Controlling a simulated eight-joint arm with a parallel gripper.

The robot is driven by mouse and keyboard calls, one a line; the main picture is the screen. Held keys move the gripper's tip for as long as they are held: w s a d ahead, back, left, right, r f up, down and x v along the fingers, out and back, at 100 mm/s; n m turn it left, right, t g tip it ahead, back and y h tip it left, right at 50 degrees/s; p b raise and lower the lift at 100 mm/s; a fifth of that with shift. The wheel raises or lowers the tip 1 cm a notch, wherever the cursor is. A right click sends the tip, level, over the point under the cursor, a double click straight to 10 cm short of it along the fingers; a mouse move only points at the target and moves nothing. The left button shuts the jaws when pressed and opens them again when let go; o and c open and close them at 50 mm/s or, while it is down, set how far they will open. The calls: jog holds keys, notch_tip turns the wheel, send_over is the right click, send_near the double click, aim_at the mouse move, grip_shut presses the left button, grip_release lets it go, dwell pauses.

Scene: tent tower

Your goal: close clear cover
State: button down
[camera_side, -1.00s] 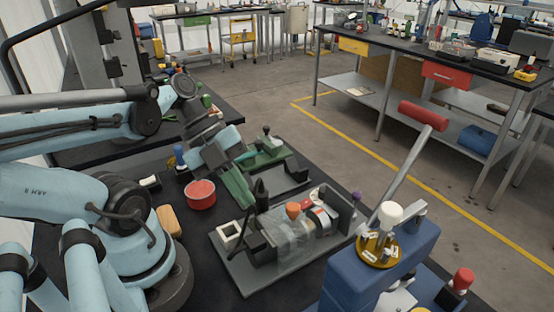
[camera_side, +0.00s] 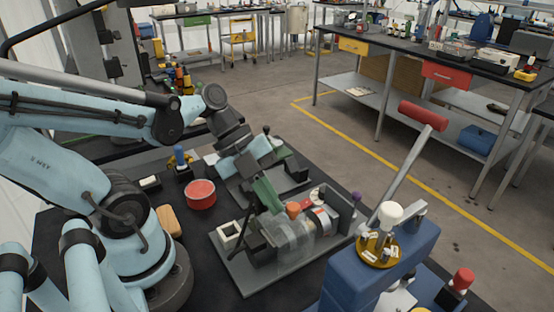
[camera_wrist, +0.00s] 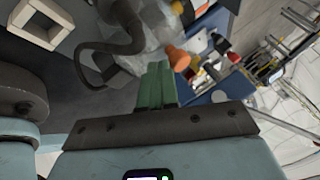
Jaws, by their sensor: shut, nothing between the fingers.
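The clear cover (camera_side: 290,243) is a see-through shell on the near side of a grey-based machine (camera_side: 245,278); whether it is fully down I cannot tell. It also shows as a hazy, see-through shape in the wrist view (camera_wrist: 160,22). My gripper (camera_side: 275,208) has green fingers, pressed together and empty. It points down at the machine, left of an orange knob (camera_side: 293,209). In the wrist view my fingertips (camera_wrist: 157,66) are close to the cover and the orange knob (camera_wrist: 178,58); whether they touch either I cannot tell.
A black lever (camera_side: 240,220) and a white square frame (camera_side: 230,232) are at the machine's left end. A blue press (camera_side: 370,275) with a red-handled lever (camera_side: 422,115) stands to the right. A red bowl (camera_side: 201,195) and a tan block (camera_side: 168,220) sit to the left.

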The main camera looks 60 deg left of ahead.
jog(key=shift+w, duration=0.1)
jog(key=shift+w, duration=4.65)
